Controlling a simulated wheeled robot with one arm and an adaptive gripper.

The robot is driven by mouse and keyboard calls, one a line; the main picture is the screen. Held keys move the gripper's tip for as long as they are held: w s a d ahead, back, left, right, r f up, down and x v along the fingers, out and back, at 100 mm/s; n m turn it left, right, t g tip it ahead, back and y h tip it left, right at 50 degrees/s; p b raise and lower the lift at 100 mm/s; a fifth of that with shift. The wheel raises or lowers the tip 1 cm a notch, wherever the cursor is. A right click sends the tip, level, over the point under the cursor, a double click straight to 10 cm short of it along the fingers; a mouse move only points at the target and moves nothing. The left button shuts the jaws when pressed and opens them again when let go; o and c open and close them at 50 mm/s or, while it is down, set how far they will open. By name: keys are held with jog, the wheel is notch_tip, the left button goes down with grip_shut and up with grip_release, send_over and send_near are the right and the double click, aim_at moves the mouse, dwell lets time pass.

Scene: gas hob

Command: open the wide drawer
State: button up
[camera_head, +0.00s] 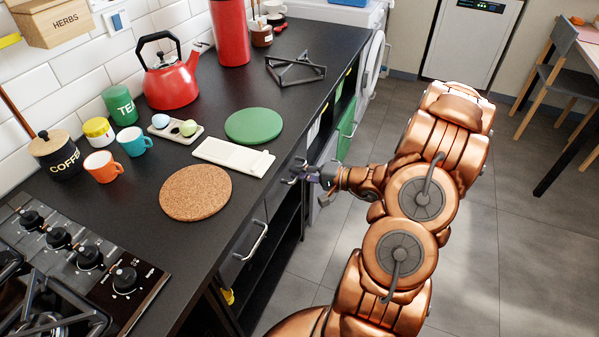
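A dark drawer front with a pale bar handle (252,241) is below the counter's front edge, left of my gripper. It looks shut, seen steeply from above. I cannot tell its full width, or whether it is the wide drawer. My gripper (293,171) is at the counter's front edge, farther along than that handle, with its fingers pointing left toward the cabinet fronts. The fingers look spread and nothing shows between them. The gripper and wrist hide part of the fronts there, and I cannot tell whether the fingertips touch anything.
The black counter (125,200) carries a cork mat (195,192), a white tray-like item (233,157), a green round mat (253,125), a red kettle (172,82) and cups. A green cabinet front (346,130) is beyond my gripper.

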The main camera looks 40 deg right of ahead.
grip_shut()
